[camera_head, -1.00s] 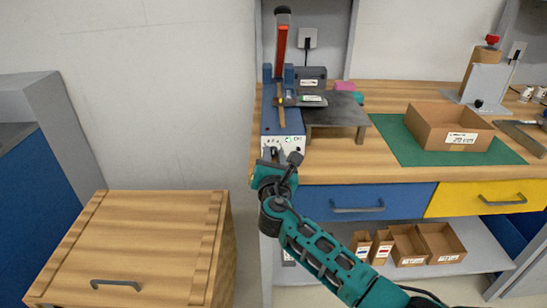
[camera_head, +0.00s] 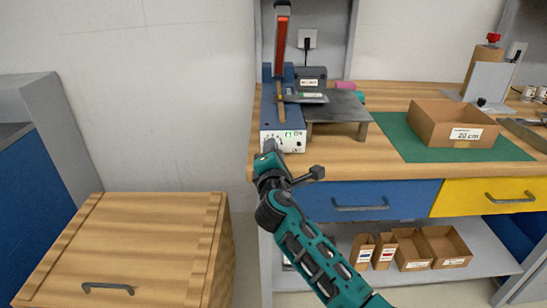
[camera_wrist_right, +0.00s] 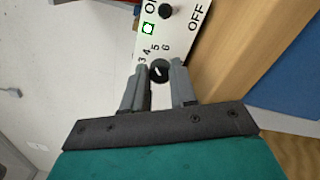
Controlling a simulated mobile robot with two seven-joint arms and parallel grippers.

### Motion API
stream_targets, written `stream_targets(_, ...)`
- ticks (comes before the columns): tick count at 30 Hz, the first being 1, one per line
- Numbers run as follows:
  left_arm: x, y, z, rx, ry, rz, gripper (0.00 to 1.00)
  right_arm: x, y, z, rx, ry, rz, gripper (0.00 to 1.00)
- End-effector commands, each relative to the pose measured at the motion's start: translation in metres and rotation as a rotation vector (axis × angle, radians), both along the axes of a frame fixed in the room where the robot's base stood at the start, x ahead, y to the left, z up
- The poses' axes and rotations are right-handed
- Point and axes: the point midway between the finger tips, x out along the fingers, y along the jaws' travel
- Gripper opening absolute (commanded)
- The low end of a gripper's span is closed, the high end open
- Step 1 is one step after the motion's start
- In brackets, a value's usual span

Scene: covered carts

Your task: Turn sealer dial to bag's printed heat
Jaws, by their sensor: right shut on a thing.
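The bag sealer (camera_head: 269,110) is a blue machine with a red-edged arm (camera_head: 283,45) raised at the bench's left end. My right gripper (camera_head: 269,147) is at the sealer's white front panel. The right wrist view shows its fingers (camera_wrist_right: 160,72) on both sides of the black dial (camera_wrist_right: 159,71), shut on it. The dial has a white pointer mark; numbers 3 to 6 show, and the fingers hide others. My left gripper is out of view.
A grey stand (camera_head: 338,107) is right of the sealer. A cardboard box (camera_head: 436,125) stands on a green mat (camera_head: 402,149). A wooden-topped cart (camera_head: 120,240) is at left.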

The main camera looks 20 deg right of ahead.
Motion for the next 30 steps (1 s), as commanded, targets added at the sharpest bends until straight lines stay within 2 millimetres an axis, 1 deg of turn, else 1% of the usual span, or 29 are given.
stream_targets(1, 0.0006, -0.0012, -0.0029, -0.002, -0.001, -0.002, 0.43, -0.0003, 0.0002, -0.0029, 0.032, -0.007, -0.001, 0.00)
stream_targets(6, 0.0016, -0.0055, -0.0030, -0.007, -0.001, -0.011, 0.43, -0.0002, 0.0000, -0.0024, 0.118, -0.033, 0.000, 0.00)
stream_targets(12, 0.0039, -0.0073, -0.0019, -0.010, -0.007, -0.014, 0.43, -0.0002, -0.0001, -0.0016, 0.180, -0.051, 0.000, 0.00)
stream_targets(29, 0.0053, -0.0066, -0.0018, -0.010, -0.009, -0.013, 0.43, -0.0002, 0.0000, -0.0010, 0.203, -0.057, 0.000, 0.00)
stream_targets(30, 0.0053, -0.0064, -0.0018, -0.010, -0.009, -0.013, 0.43, -0.0002, 0.0000, -0.0010, 0.203, -0.057, 0.000, 0.30)
